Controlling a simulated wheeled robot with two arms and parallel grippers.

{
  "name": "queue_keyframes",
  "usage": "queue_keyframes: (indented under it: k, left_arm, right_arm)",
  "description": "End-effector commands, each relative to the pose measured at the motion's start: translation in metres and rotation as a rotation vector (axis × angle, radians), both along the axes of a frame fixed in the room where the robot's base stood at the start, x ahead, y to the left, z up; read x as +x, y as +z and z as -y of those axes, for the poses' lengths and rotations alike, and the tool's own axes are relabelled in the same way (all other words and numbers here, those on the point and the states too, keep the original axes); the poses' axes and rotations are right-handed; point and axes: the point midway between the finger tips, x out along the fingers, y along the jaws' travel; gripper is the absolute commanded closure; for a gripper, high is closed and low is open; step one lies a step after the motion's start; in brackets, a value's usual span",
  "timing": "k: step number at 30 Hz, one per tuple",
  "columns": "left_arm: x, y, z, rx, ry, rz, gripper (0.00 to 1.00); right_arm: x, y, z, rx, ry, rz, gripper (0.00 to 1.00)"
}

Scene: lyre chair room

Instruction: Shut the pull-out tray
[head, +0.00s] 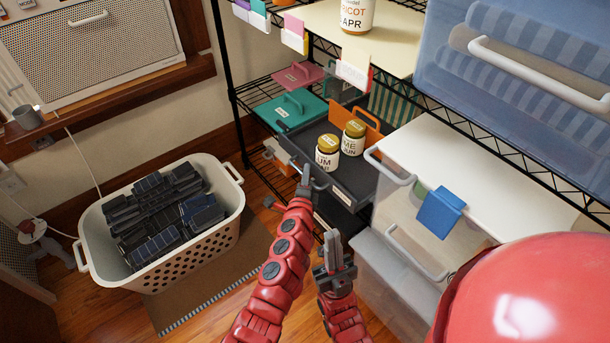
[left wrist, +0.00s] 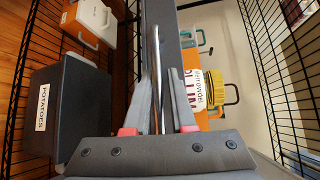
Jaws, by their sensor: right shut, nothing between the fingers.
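The pull-out tray (head: 358,178) is dark grey and sticks out from the wire shelf in the head view. Two yellow-lidded jars stand in it, a plum jar (head: 327,153) and another (head: 353,138) behind. My left gripper (head: 312,180) is at the tray's front end. In the left wrist view its fingers (left wrist: 160,100) stand apart on either side of a thin grey edge of the tray (left wrist: 163,30); whether they touch it is unclear. The plum jar also shows there (left wrist: 194,90). My right gripper (head: 334,245) is shut and empty, lower and in front of the tray.
A clear bin with a white lid (head: 480,175) stands right of the tray, a blue tag on its front. Folders (head: 290,108) lie behind the tray. A laundry basket (head: 160,270) sits on the floor at left. A potatoes box (left wrist: 70,110) shows in the left wrist view.

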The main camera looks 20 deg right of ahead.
Motion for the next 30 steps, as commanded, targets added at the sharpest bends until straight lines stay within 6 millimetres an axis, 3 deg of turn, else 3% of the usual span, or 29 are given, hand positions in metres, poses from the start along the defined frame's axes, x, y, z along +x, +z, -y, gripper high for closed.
queue_keyframes:
  k: [6,11,21,30]
  left_arm:
    - [-0.002,0.002,0.000,-0.002,-0.002,0.002,0.73]
    - [-0.017,0.003,-0.009,0.003,0.000,-0.002,0.73]
    - [-0.081,0.014,-0.040,0.000,-0.003,-0.001,0.73]
    - [-0.135,0.021,-0.067,0.002,-0.003,-0.001,0.73]
  right_arm:
    - [0.000,0.002,0.000,0.000,0.000,0.000,1.00]
    - [0.000,0.012,0.000,0.000,0.000,0.000,1.00]
    - [0.000,0.034,0.000,0.000,0.000,0.000,1.00]
    - [0.000,0.040,0.000,0.000,0.000,0.000,1.00]
